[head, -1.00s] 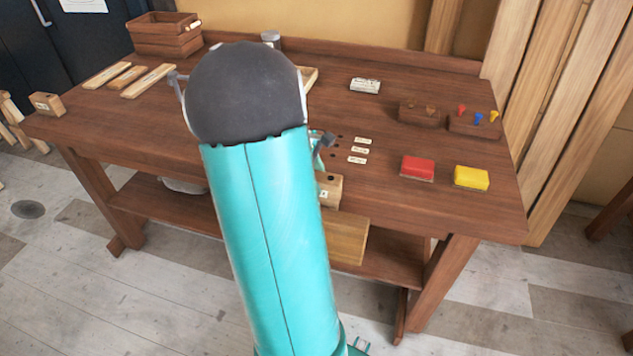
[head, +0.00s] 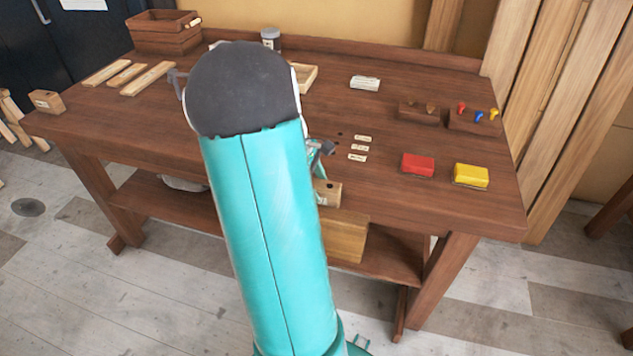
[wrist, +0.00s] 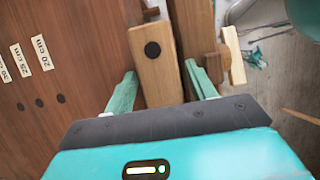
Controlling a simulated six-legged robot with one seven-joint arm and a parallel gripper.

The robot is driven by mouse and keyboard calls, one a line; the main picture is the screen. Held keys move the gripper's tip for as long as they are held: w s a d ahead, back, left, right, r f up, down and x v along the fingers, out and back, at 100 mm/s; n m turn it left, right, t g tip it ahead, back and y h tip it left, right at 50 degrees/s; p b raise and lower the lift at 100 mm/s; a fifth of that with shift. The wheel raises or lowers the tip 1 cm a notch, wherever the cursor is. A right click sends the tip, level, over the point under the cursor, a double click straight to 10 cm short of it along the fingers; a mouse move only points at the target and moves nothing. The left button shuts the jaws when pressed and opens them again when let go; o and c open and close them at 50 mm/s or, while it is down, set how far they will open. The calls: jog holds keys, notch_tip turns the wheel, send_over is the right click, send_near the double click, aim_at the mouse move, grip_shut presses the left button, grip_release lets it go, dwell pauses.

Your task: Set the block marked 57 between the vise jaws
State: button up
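A light wooden block (head: 329,193) with a dark spot on top stands at the bench's front edge, partly hidden by my arm. Its face mark is too small to read. In the wrist view the block (wrist: 153,72) sits in the gap between the bench edge and the brown wooden vise jaw (wrist: 193,28). My gripper (wrist: 163,72) is open, one finger on each side of the block's near end, with slim gaps. My arm hides most of the gripper in the head view.
A similar marked block (head: 47,101) stands at the bench's left corner. Red (head: 418,164) and yellow (head: 471,175) blocks and small length labels (head: 360,148) lie to the right. A wooden crate (head: 165,33) and several slats lie at the back left. The front right bench top is clear.

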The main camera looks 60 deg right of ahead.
jog(key=shift+o, duration=0.2)
jog(key=shift+r, duration=0.1)
jog(key=shift+r, duration=0.25)
jog(key=v, duration=1.2)
jog(key=shift+r, duration=0.3)
jog(key=w+a+r+t+h, duration=0.1)
jog(key=w+a+r+t, duration=0.2)
jog(key=a, duration=0.7)
jog(key=w+a+r+t, duration=0.2)
jog(key=w+a, duration=0.2)
jog(key=a, duration=0.6)
jog(key=s+a+m+t+y, duration=0.1)
jog(key=s+a+t, duration=0.1)
jog(key=a, duration=0.9)
jog(key=s+a+t, duration=0.2)
jog(key=a+t, duration=0.1)
jog(key=a, duration=0.7)
jog(key=shift+s+a+f+m+y, duration=0.15)
jog(key=shift+s+a+m+y, duration=0.15)
jog(key=shift+a+m+y, duration=0.1)
